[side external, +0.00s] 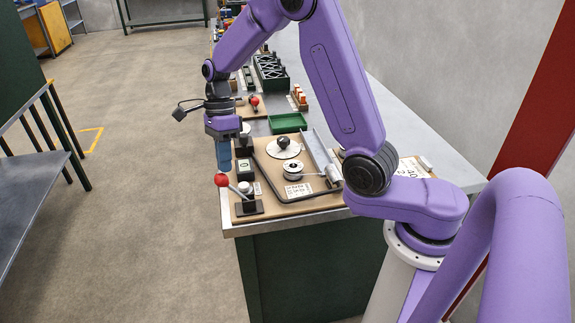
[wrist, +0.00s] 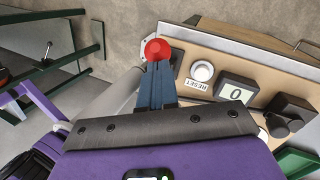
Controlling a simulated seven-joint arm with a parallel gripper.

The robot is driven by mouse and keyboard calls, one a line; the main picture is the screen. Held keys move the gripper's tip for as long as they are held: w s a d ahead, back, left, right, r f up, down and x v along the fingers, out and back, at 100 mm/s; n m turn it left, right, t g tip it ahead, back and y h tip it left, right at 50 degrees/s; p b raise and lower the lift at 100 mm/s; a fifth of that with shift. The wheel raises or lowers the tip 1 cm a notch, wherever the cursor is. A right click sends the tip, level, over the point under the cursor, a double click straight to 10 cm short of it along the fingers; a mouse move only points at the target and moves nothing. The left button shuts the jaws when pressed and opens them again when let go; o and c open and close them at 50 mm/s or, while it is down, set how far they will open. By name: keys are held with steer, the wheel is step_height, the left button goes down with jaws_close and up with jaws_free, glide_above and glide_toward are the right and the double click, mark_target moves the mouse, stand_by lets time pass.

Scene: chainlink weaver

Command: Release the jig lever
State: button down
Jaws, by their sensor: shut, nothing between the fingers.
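A lever with a red ball knob (side external: 221,180) stands on a black base (side external: 249,207) at the board's near left corner. Its shaft leans left, so the knob hangs out past the board's edge. My gripper (side external: 224,168) points down just above the knob, its blue fingers together and empty. In the wrist view the red knob (wrist: 157,49) shows right at the tips of my shut gripper (wrist: 155,70). I cannot tell whether they touch. A second red-knobbed lever (side external: 255,101) stands farther back on the bench. Which one is the jig lever is not marked.
A white reset button (wrist: 202,70), a counter (wrist: 236,92) reading 0 and a black knob unit (wrist: 290,118) sit beside the lever. The board (side external: 300,207) also carries round discs and a bent dark bar. A green tray (side external: 288,122) lies behind. Left of the bench is open floor.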

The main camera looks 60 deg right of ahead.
steer(key=shift+w+a+f, duration=0.1)
steer(key=shift+w+a, duration=0.05)
stand_by(0.5)
steer(key=d+v, duration=0.1)
steer(key=v, duration=1.2)
steer(key=shift+s+d+f, duration=0.15)
steer(key=shift+s+d, duration=0.15)
steer(key=shift+d, duration=0.15)
steer(key=s+a+f+n+h, duration=0.2)
steer(key=s+a+n, duration=0.5)
steer(key=s+n, duration=0.75)
steer(key=s+d+f+n+t, duration=0.1)
steer(key=s+d+f+n, duration=0.1)
steer(key=s+n, duration=0.6)
steer(key=s+d+f+n+t, duration=0.1)
steer(key=s+d+f+n, duration=0.1)
steer(key=s+n, duration=0.6)
steer(key=f+n, duration=0.1)
steer(key=n, duration=0.4)
steer(key=shift+h, duration=0.3)
